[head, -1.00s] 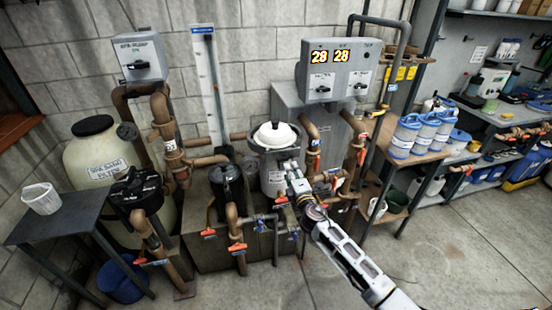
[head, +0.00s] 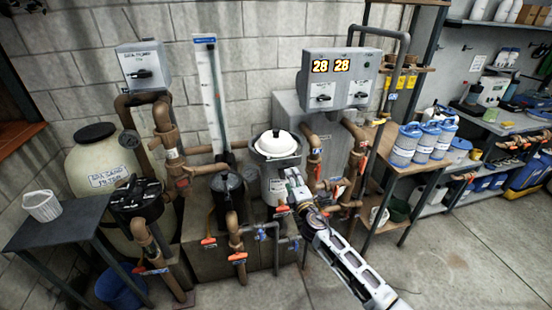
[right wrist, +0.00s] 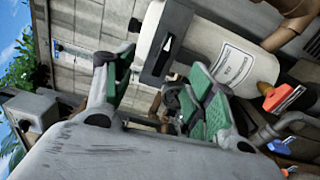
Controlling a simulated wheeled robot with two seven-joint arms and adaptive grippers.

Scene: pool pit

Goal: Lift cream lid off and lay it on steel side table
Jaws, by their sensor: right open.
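The cream lid (head: 277,142), a pale dome with a dark knob on top, sits on the white canister (head: 273,185) with a dark rim, among the pipes. My right gripper (head: 293,178) is in front of the canister, below the lid. In the right wrist view its green-padded fingers (right wrist: 158,88) are apart with nothing held between them. The steel side table (head: 58,226) stands at the far left. My left gripper is not in view.
A white basket (head: 42,206) stands on the table's left part; its right part is bare. Brown pipes and a black pump (head: 137,195) lie between table and canister. A grey control box (head: 340,78) hangs behind; a shelf with blue-lidded tubs (head: 405,145) is right.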

